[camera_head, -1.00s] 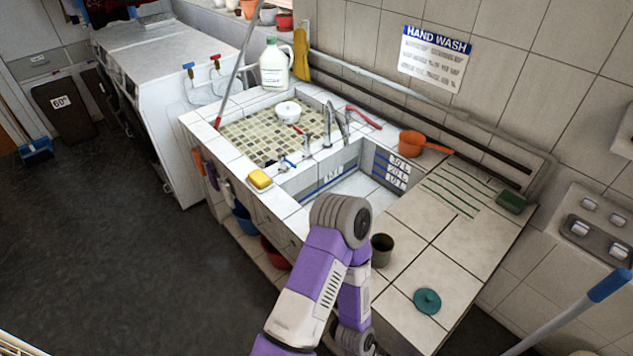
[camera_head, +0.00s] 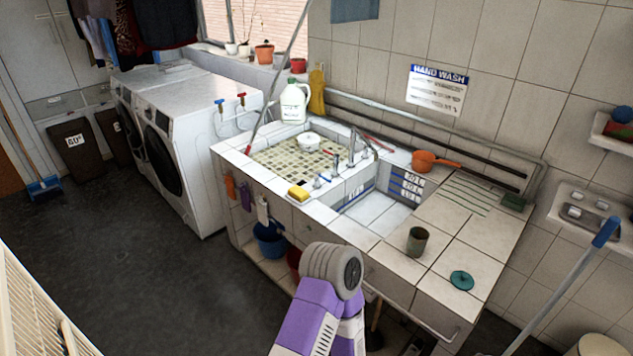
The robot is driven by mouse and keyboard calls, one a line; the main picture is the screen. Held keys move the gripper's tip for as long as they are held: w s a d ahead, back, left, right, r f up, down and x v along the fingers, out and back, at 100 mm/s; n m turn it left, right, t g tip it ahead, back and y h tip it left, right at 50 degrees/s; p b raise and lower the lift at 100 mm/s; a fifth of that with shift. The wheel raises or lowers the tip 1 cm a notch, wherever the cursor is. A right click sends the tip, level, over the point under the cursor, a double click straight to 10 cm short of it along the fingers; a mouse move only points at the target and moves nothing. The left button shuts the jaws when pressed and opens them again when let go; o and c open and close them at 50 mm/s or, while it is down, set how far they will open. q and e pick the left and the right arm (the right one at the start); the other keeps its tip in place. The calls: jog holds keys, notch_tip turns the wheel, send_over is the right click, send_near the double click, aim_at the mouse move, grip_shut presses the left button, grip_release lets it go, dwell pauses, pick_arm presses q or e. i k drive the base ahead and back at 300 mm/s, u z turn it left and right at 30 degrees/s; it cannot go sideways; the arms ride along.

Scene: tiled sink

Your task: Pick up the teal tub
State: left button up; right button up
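A small round teal tub (camera_head: 462,280) lies on the tiled counter near its front right corner. It looks low and flat, with a small knob-like detail on top. It stands apart from the dark green cup (camera_head: 417,241) to its left. One of my arms, purple and white with a grey joint, rises at the bottom centre, left of the tub and in front of the counter. Neither of my grippers shows, and nothing visible touches the tub.
The sink basin (camera_head: 372,213) lies left of the cup. An orange saucepan (camera_head: 424,162), a yellow sponge (camera_head: 298,193) and a white jug (camera_head: 294,102) stand around it. A blue-ended pole (camera_head: 570,285) leans at the right. The tiles around the tub are clear.

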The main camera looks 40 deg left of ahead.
aim_at(418, 237)
jog(key=z, duration=0.95)
jog(key=i, duration=0.8)
jog(key=u, duration=2.75)
jog(key=i, duration=0.5)
jog(key=u, duration=0.05)
